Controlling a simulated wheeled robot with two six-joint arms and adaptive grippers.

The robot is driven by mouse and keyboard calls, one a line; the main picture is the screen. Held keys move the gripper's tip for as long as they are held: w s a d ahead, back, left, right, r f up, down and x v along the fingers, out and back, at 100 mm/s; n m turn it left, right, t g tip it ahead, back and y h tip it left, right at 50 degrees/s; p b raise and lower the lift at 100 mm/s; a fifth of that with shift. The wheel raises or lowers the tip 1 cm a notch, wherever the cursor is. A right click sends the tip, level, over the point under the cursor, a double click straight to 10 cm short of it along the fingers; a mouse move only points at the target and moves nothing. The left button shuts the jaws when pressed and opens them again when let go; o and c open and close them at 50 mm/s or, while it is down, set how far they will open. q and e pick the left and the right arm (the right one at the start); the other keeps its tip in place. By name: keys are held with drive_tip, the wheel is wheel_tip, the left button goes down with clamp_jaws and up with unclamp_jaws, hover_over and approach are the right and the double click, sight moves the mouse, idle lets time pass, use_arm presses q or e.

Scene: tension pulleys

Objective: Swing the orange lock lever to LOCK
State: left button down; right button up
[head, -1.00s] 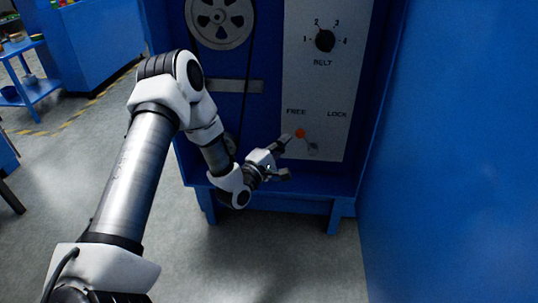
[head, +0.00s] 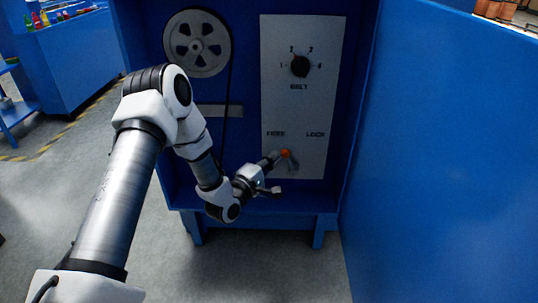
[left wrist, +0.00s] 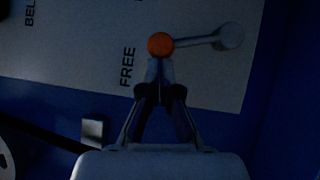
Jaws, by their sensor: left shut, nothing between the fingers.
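The lock lever has an orange knob (head: 285,153) and a grey arm that runs down to a pivot at its lower right in the head view. The lever tilts up and left, toward the FREE side, with LOCK printed to the right. In the left wrist view the orange knob (left wrist: 161,45) is at top centre, its arm running right to the round pivot (left wrist: 231,36). My left gripper (head: 275,156) is shut and empty, its tips at the knob's FREE side. In the left wrist view the fingertips (left wrist: 153,70) are just below the knob; contact is unclear.
The light panel (head: 300,105) carries a black BELT dial (head: 300,66) above the lever. A grey pulley (head: 197,43) with a dark belt is to the left. A blue wall (head: 440,150) closes off the right side. Grey floor is open below.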

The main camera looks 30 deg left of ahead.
use_arm(q)
drive_tip(key=shift+w+d+r+m+g+y+p, duration=0.4)
drive_tip(key=shift+w+d+m+g+p, duration=0.4)
drive_tip(key=shift+d+m+p, duration=0.8)
drive_tip(key=shift+w+d+r+m+g+y+p, duration=0.25)
drive_tip(key=shift+w+d+r+m+g+p, duration=0.5)
drive_tip(key=shift+p, duration=1.4)
drive_tip(key=shift+w+d+r+m+g+y+p, duration=0.1)
drive_tip(key=shift+w+d+m+g+y+p, duration=0.4)
drive_tip(key=shift+d+m+g+p, duration=1.1)
drive_tip(key=shift+w+a+n+t+p, duration=0.1)
drive_tip(key=shift+a+n+t+p, duration=0.2)
drive_tip(key=shift+t, duration=0.15)
